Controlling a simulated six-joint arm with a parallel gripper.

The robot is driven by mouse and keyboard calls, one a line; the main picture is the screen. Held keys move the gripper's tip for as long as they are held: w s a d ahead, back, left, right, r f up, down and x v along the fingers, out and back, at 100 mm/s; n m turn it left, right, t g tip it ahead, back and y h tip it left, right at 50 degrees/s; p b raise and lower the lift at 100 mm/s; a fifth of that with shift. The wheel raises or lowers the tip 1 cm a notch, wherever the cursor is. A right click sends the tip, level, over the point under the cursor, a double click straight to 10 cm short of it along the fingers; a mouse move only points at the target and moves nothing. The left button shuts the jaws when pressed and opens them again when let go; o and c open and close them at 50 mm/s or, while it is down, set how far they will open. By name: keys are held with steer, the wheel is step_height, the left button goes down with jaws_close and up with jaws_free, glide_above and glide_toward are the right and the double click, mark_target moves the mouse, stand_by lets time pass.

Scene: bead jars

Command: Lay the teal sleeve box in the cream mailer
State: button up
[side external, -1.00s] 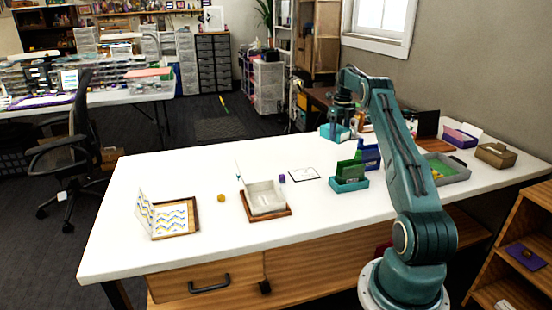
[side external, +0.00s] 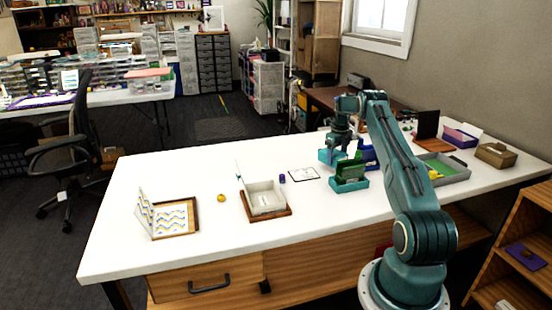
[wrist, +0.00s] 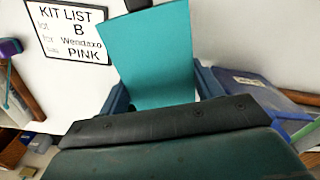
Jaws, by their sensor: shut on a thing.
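The teal sleeve box (side external: 326,157) is held by my gripper (side external: 338,152) above the far side of the white table, just behind the green and teal holder. In the wrist view the teal sleeve box (wrist: 150,55) shows as a flat teal face between my gripper's two blue fingers (wrist: 163,90), which are shut on it. The cream mailer (side external: 265,198) stands open in the middle of the table, left of my gripper, with its lid upright and its inside looking empty. It rests on a brown wooden base (side external: 267,215).
A teal holder with a green item (side external: 349,184) and a blue bin (side external: 371,158) stand close to my gripper. A kit list card (side external: 304,173) lies flat, also in the wrist view (wrist: 72,30). A purple spool (side external: 282,178) and yellow ring (side external: 221,198) flank the mailer. A wooden tray (side external: 197,216) is left.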

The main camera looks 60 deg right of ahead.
mark_target(337, 154)
steer(key=shift+f, duration=1.7)
steer(key=shift+f, duration=0.15)
steer(key=o, duration=1.1)
step_height(337, 154, up, 12)
steer(key=shift+r, duration=0.15)
